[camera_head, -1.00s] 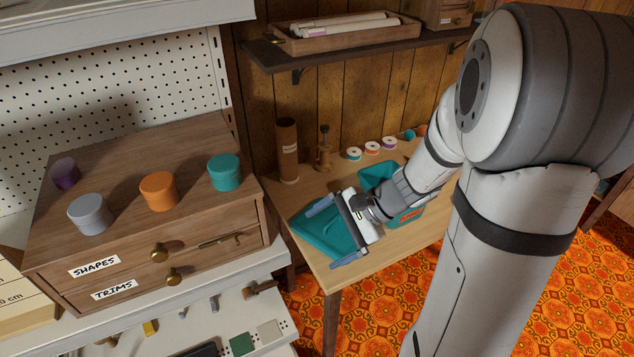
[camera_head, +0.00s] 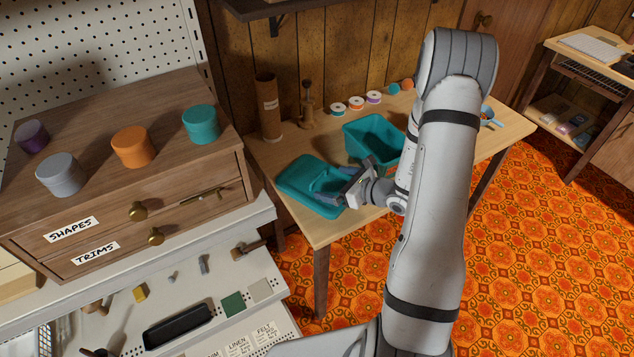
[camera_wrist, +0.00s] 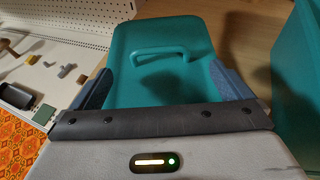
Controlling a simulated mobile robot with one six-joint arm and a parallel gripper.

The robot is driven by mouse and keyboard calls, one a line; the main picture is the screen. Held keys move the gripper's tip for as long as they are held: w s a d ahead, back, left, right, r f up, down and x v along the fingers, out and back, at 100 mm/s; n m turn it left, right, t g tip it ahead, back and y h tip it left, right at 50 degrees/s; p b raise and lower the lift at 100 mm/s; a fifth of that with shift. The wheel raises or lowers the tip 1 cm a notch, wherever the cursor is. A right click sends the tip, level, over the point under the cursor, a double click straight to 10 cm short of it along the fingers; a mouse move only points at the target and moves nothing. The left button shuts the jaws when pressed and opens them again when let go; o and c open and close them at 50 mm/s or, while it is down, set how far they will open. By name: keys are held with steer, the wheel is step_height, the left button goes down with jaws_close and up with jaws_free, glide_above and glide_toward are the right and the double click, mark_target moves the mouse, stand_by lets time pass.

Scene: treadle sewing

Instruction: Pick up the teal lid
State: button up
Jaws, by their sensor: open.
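The teal lid (camera_head: 300,182) lies flat on the wooden table in the head view, left of an open teal bin. In the wrist view the teal lid (camera_wrist: 160,50) lies straight ahead, with a raised loop handle (camera_wrist: 159,52) on its top. In the wrist view my gripper (camera_wrist: 165,85) is open, with one blue-grey finger on each side of the lid. The gap between fingers and lid is hard to judge, and nothing is held. The lid's near end is hidden behind the gripper body.
The teal bin (camera_head: 372,140) stands right beside the lid. Several thread spools (camera_head: 356,103), a brown tube (camera_head: 268,108) and a wooden stand (camera_head: 308,105) line the table's back. A drawer cabinet (camera_head: 110,200) with coloured round pots stands at left.

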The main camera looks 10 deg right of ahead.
mark_target(324, 185)
steer(key=x, duration=0.4)
steer(key=shift+r, duration=0.1)
steer(key=shift+c, duration=0.5)
steer(key=c, duration=1.1)
steer(key=shift+r, duration=0.1)
steer(key=shift+c, duration=0.2)
